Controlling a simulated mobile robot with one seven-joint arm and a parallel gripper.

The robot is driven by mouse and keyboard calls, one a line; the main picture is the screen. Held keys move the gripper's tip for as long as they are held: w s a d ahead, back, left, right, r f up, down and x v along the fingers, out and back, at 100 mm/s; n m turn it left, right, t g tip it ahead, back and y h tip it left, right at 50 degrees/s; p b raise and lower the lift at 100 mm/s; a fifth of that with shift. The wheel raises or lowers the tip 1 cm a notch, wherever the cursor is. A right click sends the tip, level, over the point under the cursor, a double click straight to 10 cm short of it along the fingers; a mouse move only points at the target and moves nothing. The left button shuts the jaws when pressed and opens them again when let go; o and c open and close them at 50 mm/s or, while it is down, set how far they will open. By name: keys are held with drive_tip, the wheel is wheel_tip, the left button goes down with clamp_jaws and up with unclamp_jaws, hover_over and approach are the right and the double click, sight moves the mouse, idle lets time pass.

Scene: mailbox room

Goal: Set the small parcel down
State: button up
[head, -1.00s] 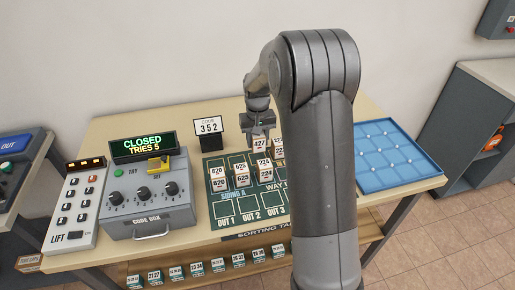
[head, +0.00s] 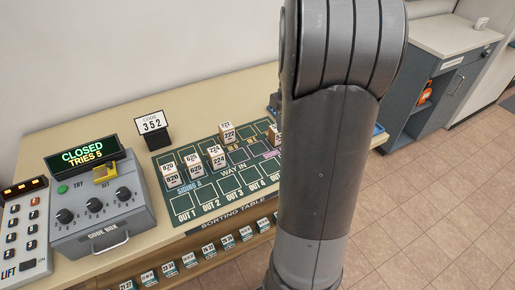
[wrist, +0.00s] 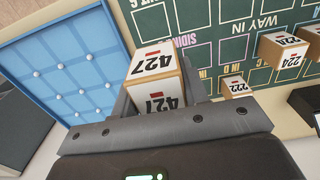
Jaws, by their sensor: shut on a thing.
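The small parcel (wrist: 156,82) is a white and tan box marked 427. In the wrist view it sits between the jaws of my gripper (wrist: 160,105), which is shut on it. In the head view a box edge that appears to be this parcel (head: 275,135) shows beside my arm, over the right part of the green sorting mat (head: 190,205). My arm hides most of the gripper and parcel there. I cannot tell whether the parcel touches the mat.
Parcel 222 (head: 227,131) stands left of the held one. Parcels 224 (head: 217,157), 625 (head: 194,166) and another (head: 170,174) stand further left. A blue tray (wrist: 62,62) lies beside the mat. The code box (head: 105,205) and code sign (head: 152,123) are left.

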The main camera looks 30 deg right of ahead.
drive_tip(key=shift+s+d, duration=0.4)
drive_tip(key=shift+s, duration=0.15)
drive_tip(key=shift+f, duration=0.15)
hover_over(257, 147)
wheel_tip(257, 147, down, 7)
drive_tip(key=shift+s+r, duration=0.1)
drive_tip(key=shift+r, duration=0.05)
drive_tip(key=shift+f, duration=2)
drive_tip(key=shift+f, duration=0.1)
drive_tip(key=o, duration=1)
